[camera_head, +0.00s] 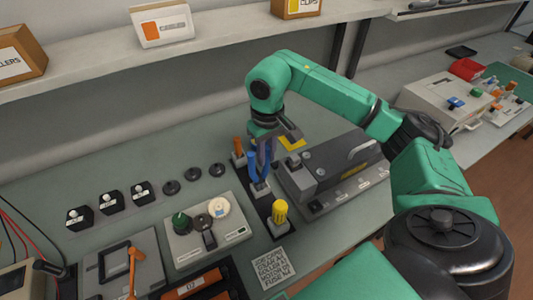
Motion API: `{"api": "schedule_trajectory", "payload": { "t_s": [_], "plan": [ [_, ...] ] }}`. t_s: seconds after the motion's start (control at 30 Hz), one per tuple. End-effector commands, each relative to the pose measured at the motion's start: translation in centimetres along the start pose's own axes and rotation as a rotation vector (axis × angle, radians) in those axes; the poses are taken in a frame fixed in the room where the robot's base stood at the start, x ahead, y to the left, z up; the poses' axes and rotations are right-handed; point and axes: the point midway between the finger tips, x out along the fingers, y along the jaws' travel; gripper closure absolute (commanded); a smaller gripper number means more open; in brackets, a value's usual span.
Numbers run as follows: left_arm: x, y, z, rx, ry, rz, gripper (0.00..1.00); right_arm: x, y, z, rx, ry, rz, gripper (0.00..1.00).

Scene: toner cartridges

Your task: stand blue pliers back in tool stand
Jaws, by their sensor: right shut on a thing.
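The blue pliers (254,167) are upright, with their lower end at a grey block of the tool stand (267,206). My right gripper (267,150) is above and around the upper part of the pliers, shut on them. Its fingers and the arm hide part of the tool. I cannot tell whether the pliers' tip is seated in the block. The dark stand also holds an orange-handled tool (238,147) at the back and a yellow-handled tool (280,211) at the front. My left gripper is not in view.
A dark grey machine (345,165) stands close to the right of the stand. A control panel with knobs (207,229) is to its left, and a printed card (272,268) lies in front. A shelf with labelled boxes runs along the back. Black switches line the bench at left.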

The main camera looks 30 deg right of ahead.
Motion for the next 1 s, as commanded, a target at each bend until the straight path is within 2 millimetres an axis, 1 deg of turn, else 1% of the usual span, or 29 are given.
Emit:
{"api": "schedule_trajectory", "payload": {
  "t_s": [0.1,0.4,1.0],
  "plan": [
    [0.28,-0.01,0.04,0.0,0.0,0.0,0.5,0.05,-0.01,0.02,0.0,0.001,0.0,1.0],
    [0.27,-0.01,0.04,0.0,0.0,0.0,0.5,-0.01,-0.02,0.04,0.0,0.001,0.0,1.0],
    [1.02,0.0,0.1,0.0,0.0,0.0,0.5,0.85,-0.01,0.07,0.0,0.0,0.0,1.0]
  ]
}}
